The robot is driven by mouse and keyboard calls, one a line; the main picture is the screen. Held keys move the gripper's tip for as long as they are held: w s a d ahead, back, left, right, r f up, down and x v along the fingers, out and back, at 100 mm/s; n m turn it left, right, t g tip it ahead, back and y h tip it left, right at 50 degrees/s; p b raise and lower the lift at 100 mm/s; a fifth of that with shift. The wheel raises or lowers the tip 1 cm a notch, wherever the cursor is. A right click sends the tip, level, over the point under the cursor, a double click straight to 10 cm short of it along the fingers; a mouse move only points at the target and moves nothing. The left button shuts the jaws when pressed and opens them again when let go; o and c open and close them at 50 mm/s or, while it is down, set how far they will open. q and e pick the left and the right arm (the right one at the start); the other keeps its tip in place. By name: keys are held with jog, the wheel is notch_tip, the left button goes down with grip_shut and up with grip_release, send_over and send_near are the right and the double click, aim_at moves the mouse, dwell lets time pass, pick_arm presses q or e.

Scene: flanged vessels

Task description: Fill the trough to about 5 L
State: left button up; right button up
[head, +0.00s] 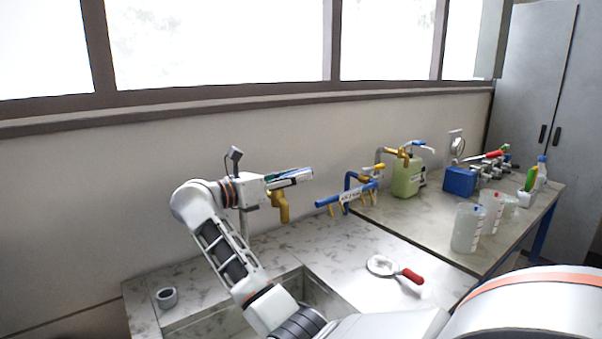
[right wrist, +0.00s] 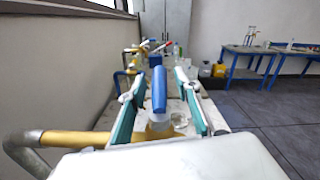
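The trough (head: 318,287) is a rectangular basin sunk in the speckled counter; my right arm covers part of it, and I cannot see any water in it. A brass tap (head: 280,206) stands above its back edge; its brass pipe (right wrist: 75,138) also shows in the right wrist view. My right gripper (head: 298,176) is at the top of this tap. In the right wrist view its teal-padded fingers are apart, with a blue lever handle (right wrist: 159,90) between them and gaps on both sides. My left gripper is not in view.
A grey ring (head: 167,297) lies left of the trough. A red-handled round tool (head: 382,265) lies on the right. Blue pipework (head: 347,194), a green canister (head: 407,177), a blue box (head: 460,181) and clear beakers (head: 467,228) stand farther right. The wall runs close behind.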

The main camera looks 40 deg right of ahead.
jog(key=shift+d, duration=0.9)
jog(key=shift+c, duration=0.7)
grip_shut()
jog(key=s+m+g+b, duration=0.1)
jog(key=g, duration=0.1)
jog(key=s+m+g+y+b, duration=0.1)
jog(key=m+g+b, duration=0.1)
jog(key=a+m+g+y+b, duration=0.1)
jog(key=g, duration=0.2)
jog(key=shift+s+m, duration=0.4)
jog(key=shift+o, duration=0.7)
grip_release()
